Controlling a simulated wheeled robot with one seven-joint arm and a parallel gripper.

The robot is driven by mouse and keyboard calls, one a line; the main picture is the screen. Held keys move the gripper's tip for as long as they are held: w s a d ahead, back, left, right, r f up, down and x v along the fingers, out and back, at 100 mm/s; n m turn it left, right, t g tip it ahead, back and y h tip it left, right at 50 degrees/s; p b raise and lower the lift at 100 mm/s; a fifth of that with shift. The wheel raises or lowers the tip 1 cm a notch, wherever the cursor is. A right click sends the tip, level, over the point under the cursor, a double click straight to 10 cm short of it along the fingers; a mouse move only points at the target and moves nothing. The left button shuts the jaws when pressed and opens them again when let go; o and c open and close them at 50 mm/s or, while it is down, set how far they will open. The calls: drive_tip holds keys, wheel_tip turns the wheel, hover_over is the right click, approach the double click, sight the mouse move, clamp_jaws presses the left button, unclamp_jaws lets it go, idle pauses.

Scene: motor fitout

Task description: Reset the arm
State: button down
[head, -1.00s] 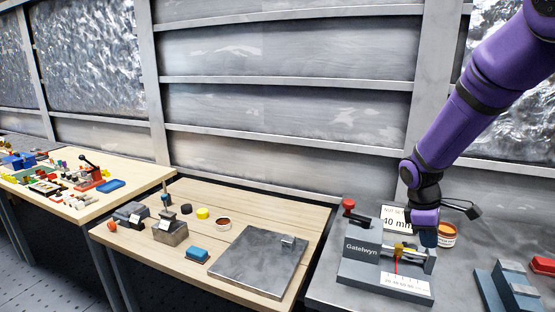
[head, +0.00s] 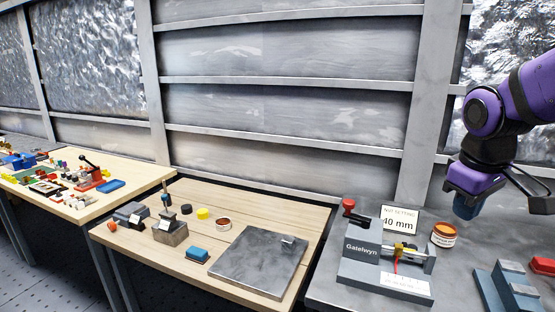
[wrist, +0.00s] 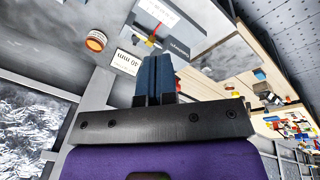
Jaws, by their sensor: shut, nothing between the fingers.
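My gripper (head: 466,208) is raised above the grey bench at the right of the head view, up and to the right of the grey Gatelwyn fixture (head: 362,250). In the wrist view its two blue fingers (wrist: 155,75) are together, with nothing between them. The purple arm comes in from the right edge of the head view. The fixture stands on the bench, with a red knob, a yellow part and a red pointer over a white scale. It also shows in the wrist view (wrist: 165,25).
A white "40 mm" sign (head: 398,219) stands behind the fixture. An orange-labelled tin (head: 444,235) stands beside it, below my gripper. A grey block fixture (head: 508,290) is at the right. The wooden table (head: 240,222) holds a metal plate (head: 258,262) and small parts.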

drive_tip(key=s+a+r+m+t, duration=0.1)
drive_tip(key=s+r+m, duration=0.1)
drive_tip(key=s, duration=0.4)
drive_tip(key=s+a+r+m+t+y, duration=0.1)
drive_tip(key=s+r+m+t, duration=0.1)
drive_tip(key=s, duration=0.4)
drive_tip(key=shift+s+a+r+m, duration=0.25)
drive_tip(key=shift+a+r+m, duration=0.05)
drive_tip(key=shift+a+r, duration=0.15)
